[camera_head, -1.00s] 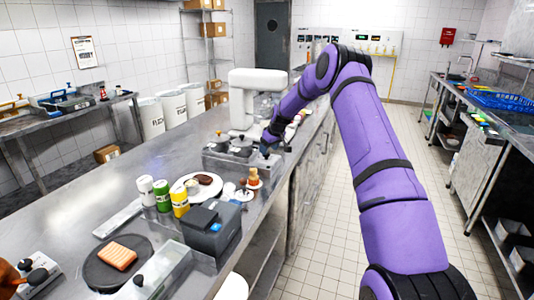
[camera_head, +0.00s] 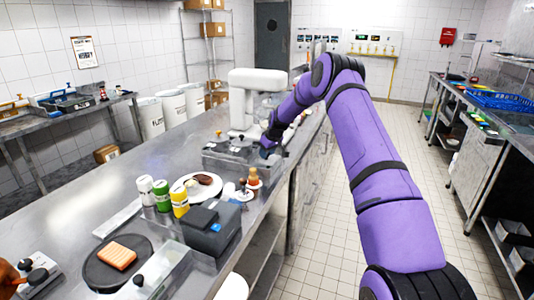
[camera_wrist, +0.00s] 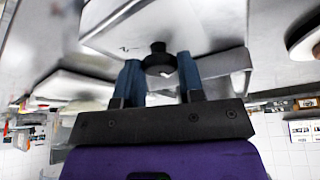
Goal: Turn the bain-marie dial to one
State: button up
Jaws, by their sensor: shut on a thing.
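The bain-marie (camera_head: 222,161) is a low metal unit with black knobs on the steel counter, in front of a white machine. In the wrist view its pale metal body (camera_wrist: 105,28) fills the upper middle. A round black dial (camera_wrist: 159,62) stands out from it, between the two blue fingers of my gripper (camera_wrist: 158,74). My gripper is shut on this dial, one finger on each side. In the head view my gripper (camera_head: 267,148) is small at the unit's right end, and the held dial is hidden there. The dial's setting cannot be read.
The white machine (camera_head: 257,80) stands close behind the bain-marie. Nearer on the counter are a plate (camera_head: 184,183), bottles (camera_head: 162,195) and a dark grey box (camera_head: 212,226). The tiled floor right of the counter is clear.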

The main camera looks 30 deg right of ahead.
jog(key=m, duration=0.2)
jog(key=m+h, duration=0.2)
jog(key=m, duration=0.1)
jog(key=shift+a+m, duration=0.25)
jog(key=shift+m, duration=0.05)
jog(key=m+h, duration=0.1)
jog(key=m, duration=0.2)
jog(key=m+g+h, duration=0.1)
jog(key=m, duration=0.1)
jog(key=shift+m, duration=0.7)
jog(key=o, duration=0.9)
jog(key=v, duration=1)
jog(key=shift+a+r, duration=0.3)
